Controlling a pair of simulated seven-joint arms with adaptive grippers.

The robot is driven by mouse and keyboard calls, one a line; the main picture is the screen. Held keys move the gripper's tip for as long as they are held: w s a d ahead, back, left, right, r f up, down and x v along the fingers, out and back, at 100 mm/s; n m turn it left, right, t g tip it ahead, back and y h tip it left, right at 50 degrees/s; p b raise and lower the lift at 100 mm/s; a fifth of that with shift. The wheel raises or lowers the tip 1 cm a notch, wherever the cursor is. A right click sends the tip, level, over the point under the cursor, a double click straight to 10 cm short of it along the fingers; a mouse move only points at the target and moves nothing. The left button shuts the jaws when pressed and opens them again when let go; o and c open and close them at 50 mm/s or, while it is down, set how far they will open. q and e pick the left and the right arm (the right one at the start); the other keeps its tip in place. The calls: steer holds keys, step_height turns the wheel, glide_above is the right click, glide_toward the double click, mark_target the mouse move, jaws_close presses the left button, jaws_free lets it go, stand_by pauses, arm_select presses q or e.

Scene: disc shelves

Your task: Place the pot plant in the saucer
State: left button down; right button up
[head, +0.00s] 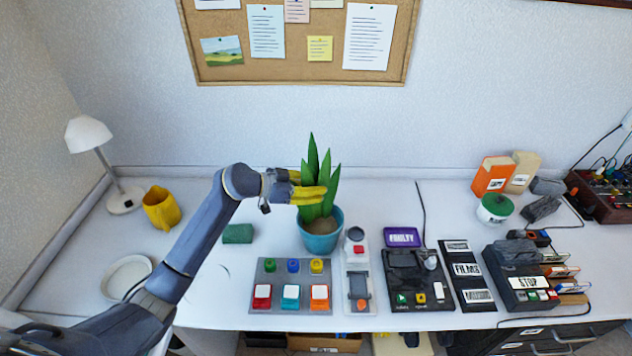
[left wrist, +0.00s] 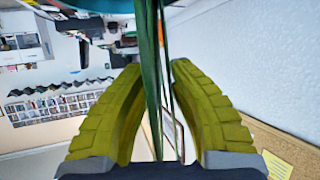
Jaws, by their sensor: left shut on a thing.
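The pot plant has a teal pot (head: 320,236) and tall green leaves (head: 313,165); it stands upright at the middle of the desk, and I cannot tell whether its base touches the desk. My left gripper (head: 309,194) has yellow fingers closed around the leaves above the pot. In the left wrist view the leaves (left wrist: 153,80) run between the two yellow fingers (left wrist: 158,85), with the teal pot's edge at the top. The white saucer (head: 126,277) lies empty at the left of the desk, partly beside my left arm. My right gripper is not in view.
A yellow mug (head: 161,208), a green block (head: 238,233) and a white lamp (head: 122,199) stand on the left. A button panel (head: 291,286) lies in front of the pot. Several devices crowd the right. Free desk lies between saucer and panel.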

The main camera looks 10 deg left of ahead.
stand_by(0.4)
arm_select(q)
steer(key=c, duration=1.3)
jaws_free()
steer(key=shift+f, duration=0.15)
steer(key=v, duration=1.1)
steer(key=o, duration=0.5)
steer(key=shift+s+a+r, duration=0.3)
steer(key=shift+a, duration=0.05)
